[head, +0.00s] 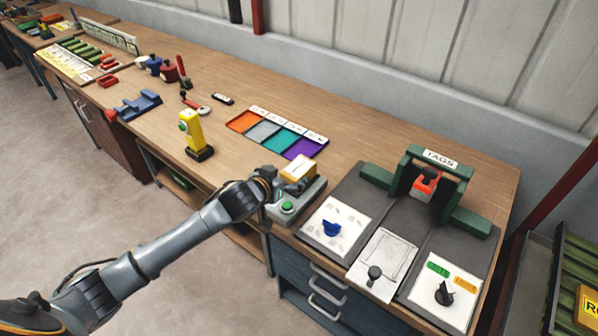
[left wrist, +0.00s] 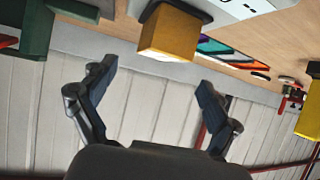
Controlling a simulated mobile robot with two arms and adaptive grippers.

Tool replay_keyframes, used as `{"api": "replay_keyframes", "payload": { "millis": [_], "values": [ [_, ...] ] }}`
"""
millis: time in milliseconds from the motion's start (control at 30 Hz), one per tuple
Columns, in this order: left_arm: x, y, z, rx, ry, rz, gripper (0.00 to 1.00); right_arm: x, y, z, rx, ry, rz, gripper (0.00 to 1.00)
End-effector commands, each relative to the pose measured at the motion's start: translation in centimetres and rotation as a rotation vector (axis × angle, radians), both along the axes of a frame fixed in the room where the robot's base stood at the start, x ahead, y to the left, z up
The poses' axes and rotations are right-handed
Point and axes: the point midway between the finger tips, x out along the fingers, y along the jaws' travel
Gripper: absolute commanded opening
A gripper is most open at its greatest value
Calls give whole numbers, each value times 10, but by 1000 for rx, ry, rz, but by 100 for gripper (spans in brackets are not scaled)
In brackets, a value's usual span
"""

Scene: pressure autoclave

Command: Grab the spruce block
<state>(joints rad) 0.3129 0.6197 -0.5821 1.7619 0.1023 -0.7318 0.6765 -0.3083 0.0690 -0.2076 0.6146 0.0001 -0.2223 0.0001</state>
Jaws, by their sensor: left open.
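A yellow-tan block (head: 298,168), which I take for the spruce block, sits on the grey device with a green button (head: 287,206) near the bench's front edge. In the left wrist view the block (left wrist: 170,34) shows beyond the fingertips, against a dark support. My left gripper (head: 291,186) is open and empty, close to the block on its near side in the head view. In the left wrist view its two fingers (left wrist: 155,78) are spread wide, with the block ahead between their lines and apart from them. The gripper partly hides the device. My right gripper is not in view.
Dark mats with panels (head: 382,265) and a green TAGS stand (head: 430,175) lie right of the block. A coloured tray (head: 265,132) lies behind. A yellow post device (head: 192,132) stands to the left. The bench's back strip is clear.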

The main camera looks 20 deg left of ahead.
Motion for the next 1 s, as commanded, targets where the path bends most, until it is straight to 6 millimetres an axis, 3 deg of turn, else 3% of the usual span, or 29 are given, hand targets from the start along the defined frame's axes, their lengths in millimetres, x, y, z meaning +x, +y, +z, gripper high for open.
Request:
{"api": "replay_keyframes", "payload": {
  "millis": [233, 633, 1000],
  "values": [
    [12, -1, -5, 1, 0, 0, 89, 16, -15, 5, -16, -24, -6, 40],
    [50, -6, -23, 0, 1, 0, 89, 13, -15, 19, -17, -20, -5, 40],
    [55, -6, -28, 0, 0, -1, 89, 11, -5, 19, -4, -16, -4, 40]
  ]
}}
